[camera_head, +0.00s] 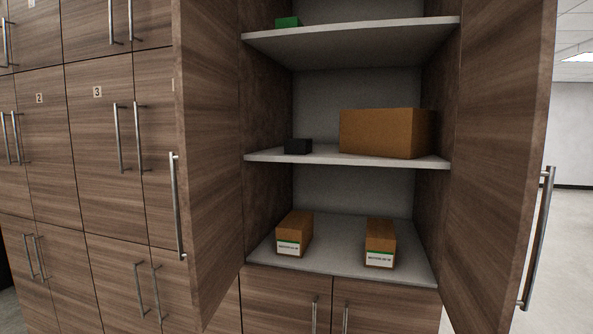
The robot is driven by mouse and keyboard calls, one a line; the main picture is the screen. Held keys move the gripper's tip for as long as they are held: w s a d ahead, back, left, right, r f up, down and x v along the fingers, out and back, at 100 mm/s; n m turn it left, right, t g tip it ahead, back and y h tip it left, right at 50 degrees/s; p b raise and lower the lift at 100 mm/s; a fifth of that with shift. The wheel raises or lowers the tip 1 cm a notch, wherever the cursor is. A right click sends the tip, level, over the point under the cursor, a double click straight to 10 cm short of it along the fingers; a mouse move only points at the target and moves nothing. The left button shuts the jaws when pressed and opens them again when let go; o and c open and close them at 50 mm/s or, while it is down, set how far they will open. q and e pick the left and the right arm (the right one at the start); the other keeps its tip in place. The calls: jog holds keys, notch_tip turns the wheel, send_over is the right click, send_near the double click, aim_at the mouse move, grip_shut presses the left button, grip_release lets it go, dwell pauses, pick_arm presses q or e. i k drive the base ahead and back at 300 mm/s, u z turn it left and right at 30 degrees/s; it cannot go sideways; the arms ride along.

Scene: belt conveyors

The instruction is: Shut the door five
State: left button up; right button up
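An open wooden cabinet with two tall doors fills the middle and right of the head view. Its left door (212,130) stands swung outward, with a vertical metal handle (177,205) near its free edge. Its right door (500,150) is also swung open, with a metal handle (538,238) near its free edge. No number five shows on either door; a label at the left door's edge is mostly hidden. Neither of my grippers is in view.
Shelves inside hold a large brown box (380,132), a small black box (298,146), a green item (288,22) and two labelled cartons (295,232) (380,243). Closed cabinets marked 2 (39,99) and 3 (97,92) stand left. Open floor (575,235) shows at right.

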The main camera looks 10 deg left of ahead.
aim_at(205, 32)
jog(key=u, duration=2.35)
jog(key=i, duration=1.4)
jog(key=z, duration=2.6)
